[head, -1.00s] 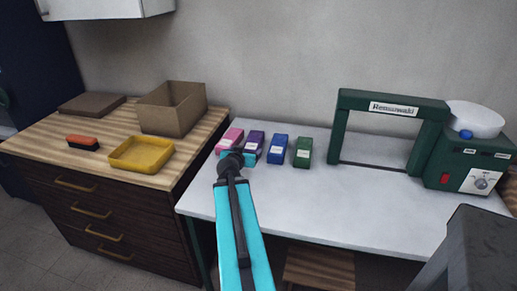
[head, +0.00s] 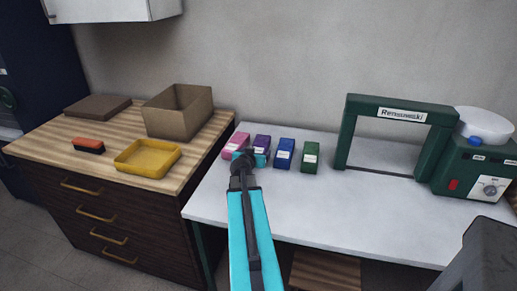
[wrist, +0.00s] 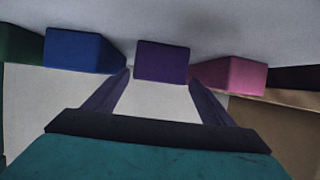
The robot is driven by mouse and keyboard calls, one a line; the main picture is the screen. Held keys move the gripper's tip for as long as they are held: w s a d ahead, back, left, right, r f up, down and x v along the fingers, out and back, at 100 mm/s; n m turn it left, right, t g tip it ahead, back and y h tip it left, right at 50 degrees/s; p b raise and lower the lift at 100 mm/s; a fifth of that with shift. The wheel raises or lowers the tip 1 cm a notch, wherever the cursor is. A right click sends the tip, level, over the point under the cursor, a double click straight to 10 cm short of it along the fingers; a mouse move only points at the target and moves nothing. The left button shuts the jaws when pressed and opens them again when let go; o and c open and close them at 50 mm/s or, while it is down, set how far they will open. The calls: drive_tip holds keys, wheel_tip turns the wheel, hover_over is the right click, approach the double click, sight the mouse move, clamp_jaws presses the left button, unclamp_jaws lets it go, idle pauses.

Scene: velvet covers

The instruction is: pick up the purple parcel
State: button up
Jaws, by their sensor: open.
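The purple parcel (head: 262,141) stands on the white table in a row of small parcels, between the pink one and the blue one. My gripper (head: 250,157) is just in front of it and hides its lower part in the head view. In the wrist view the purple parcel (wrist: 162,61) is centred just beyond the tips of my two dark fingers. My gripper (wrist: 159,80) is open, with only bare table between its fingers. I cannot tell whether the fingertips reach past the parcel's front face.
The pink parcel (head: 236,146) and blue parcel (head: 284,153) stand close on either side. A green parcel (head: 310,157) is further right. A green machine (head: 470,165) with a frame stands at the right. A wooden cabinet (head: 115,207) at left bears a yellow tray (head: 147,172) and an open box (head: 180,124).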

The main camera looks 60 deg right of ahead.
sight(258, 149)
drive_tip(key=shift+d, duration=0.1)
idle(0.3)
drive_tip(key=shift+r+p+x, duration=0.15)
drive_tip(key=shift+p+x, duration=0.5)
drive_tip(key=shift+x, duration=0.05)
drive_tip(key=shift+r+p+x, duration=0.15)
drive_tip(key=shift+p+x, duration=0.45)
drive_tip(key=shift+x, duration=0.15)
drive_tip(key=shift+p+x, duration=0.45)
drive_tip(key=shift+x, duration=0.85)
drive_tip(key=shift+f, duration=0.1)
drive_tip(key=c, duration=1.4)
drive_tip(key=shift+r+b, duration=0.4)
drive_tip(key=shift+r, duration=4.65)
